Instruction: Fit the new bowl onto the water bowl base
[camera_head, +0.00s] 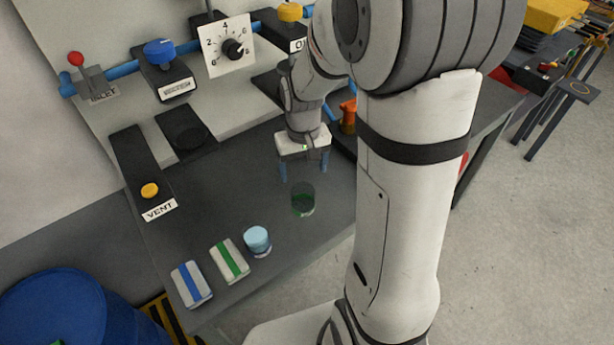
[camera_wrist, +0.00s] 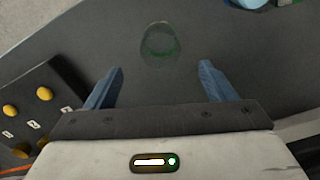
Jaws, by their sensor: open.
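A clear, see-through bowl with a green tint (camera_head: 303,199) stands on the dark bench top; I take it to be the new bowl. It also shows in the wrist view (camera_wrist: 160,44), just beyond the fingertips and roughly centred between them. My gripper (camera_head: 304,172) points down above the bench, behind the clear bowl in the head view. Its two blue fingers are apart and empty in the wrist view (camera_wrist: 161,74). A dark round seat (camera_head: 187,134) on a black plate at the back may be the water bowl base; I cannot tell for sure.
A light blue cup (camera_head: 257,240), a green-striped block (camera_head: 230,260) and a blue-striped block (camera_head: 191,284) line the bench front. The VENT plate (camera_head: 148,180), blue knob (camera_head: 160,52) and dial (camera_head: 230,47) stand behind. A panel with yellow buttons (camera_wrist: 32,107) is left in the wrist view.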

